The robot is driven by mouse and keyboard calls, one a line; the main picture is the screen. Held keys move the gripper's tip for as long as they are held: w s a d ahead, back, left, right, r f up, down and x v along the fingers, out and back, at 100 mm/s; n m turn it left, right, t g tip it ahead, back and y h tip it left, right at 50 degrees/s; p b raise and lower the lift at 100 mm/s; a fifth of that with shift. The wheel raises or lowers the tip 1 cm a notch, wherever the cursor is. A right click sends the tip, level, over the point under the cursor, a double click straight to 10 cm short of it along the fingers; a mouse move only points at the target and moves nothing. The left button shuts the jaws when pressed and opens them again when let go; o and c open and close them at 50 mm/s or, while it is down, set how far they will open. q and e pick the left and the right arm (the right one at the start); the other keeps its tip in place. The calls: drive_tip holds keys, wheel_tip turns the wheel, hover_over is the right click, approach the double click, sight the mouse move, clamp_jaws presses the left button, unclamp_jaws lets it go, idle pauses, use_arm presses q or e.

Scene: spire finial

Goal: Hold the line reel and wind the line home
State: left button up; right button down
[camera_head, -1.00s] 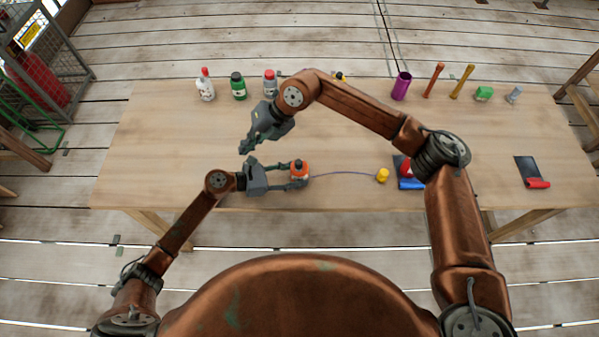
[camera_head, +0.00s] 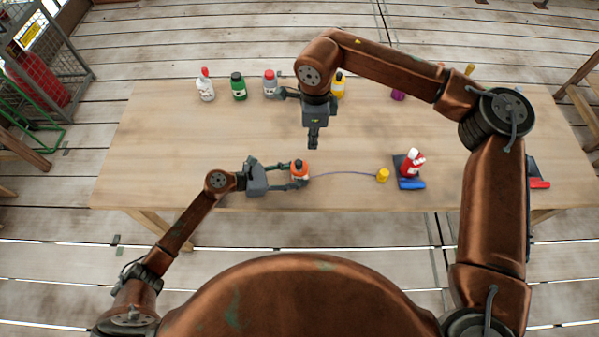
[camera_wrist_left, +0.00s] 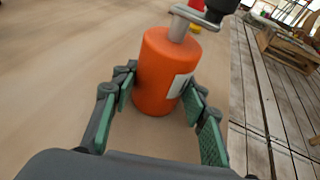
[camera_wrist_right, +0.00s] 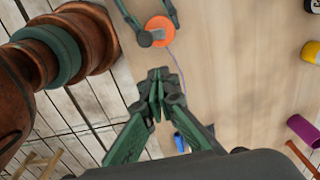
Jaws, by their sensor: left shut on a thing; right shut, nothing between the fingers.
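The orange line reel (camera_head: 300,172) stands upright near the table's front edge. My left gripper (camera_head: 298,182) is shut around its body; the fingers also show on both sides of it in the left wrist view (camera_wrist_left: 160,80). A thin bluish line (camera_head: 345,173) runs right from the reel to a small yellow piece (camera_head: 382,175) on the table. My right gripper (camera_head: 313,145) is shut and empty, pointing down above the table, beyond the reel and apart from it.
A red and white bottle (camera_head: 411,163) stands by a blue item (camera_head: 411,184) at the right. White (camera_head: 206,88), green (camera_head: 238,88), grey (camera_head: 270,85) and yellow (camera_head: 338,86) bottles line the back. The table's middle is mostly clear.

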approach(306, 171)
drive_tip(key=shift+w+d+f, duration=0.4)
drive_tip(key=shift+d+f, duration=0.1)
drive_tip(key=shift+d, duration=0.25)
drive_tip(key=shift+f, duration=0.15)
idle(0.9)
drive_tip(key=shift+f, duration=1.35)
drive_tip(key=shift+s+a, duration=0.1)
drive_tip(key=shift+a, duration=0.15)
drive_tip(key=shift+s+a, duration=0.1)
drive_tip(key=shift+a, duration=0.3)
drive_tip(key=shift+s, duration=0.15)
